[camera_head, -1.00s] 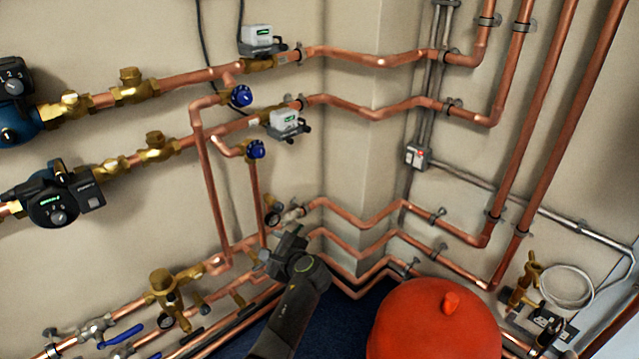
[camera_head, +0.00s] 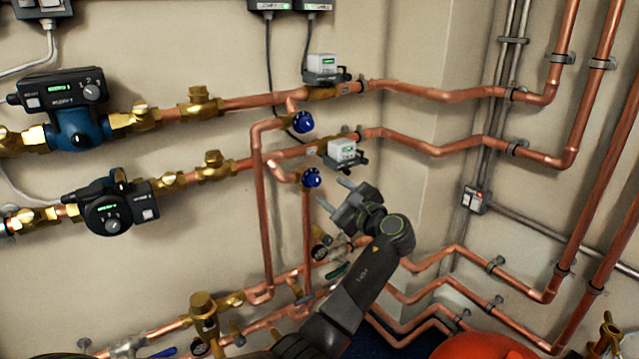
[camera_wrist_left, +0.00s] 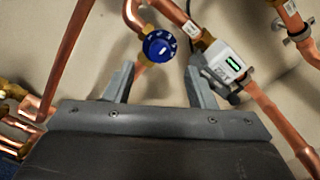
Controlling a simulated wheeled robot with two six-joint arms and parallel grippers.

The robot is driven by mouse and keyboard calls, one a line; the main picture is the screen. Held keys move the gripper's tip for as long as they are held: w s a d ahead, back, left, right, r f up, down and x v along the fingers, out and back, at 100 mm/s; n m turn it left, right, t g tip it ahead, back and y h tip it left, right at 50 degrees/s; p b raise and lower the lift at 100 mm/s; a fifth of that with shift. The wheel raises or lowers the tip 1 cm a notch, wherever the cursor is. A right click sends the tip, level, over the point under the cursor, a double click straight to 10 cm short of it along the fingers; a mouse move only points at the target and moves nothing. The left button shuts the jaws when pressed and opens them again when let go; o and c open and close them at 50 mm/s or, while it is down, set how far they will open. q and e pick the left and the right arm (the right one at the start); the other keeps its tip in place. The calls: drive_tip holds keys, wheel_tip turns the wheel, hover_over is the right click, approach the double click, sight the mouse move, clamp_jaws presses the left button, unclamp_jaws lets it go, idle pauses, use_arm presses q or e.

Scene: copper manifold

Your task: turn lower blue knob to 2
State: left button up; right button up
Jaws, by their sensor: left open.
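The lower blue knob (camera_head: 312,178) sits on a copper branch pipe on the wall, below the upper blue knob (camera_head: 303,122). My left gripper (camera_head: 334,194) is open and empty, just right of and slightly below the lower knob in the head view, apart from it. In the left wrist view, a blue knob (camera_wrist_left: 160,46), apparently the lower one, appears beyond the gap between the open fingers (camera_wrist_left: 160,76). It has pale marks on its face, too small to read surely. My right gripper is not in view.
A white sensor box (camera_head: 342,152) sits on the pipe right of the lower knob, near my gripper. Two pumps (camera_head: 78,112) (camera_head: 112,212) are at left. Copper pipes run below and right. A red rounded vessel (camera_head: 490,346) is at the bottom.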

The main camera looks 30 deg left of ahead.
sight(316, 182)
use_arm(q)
drive_tip(key=x, duration=0.7)
drive_tip(key=c, duration=1)
drive_tip(key=shift+o, duration=0.2)
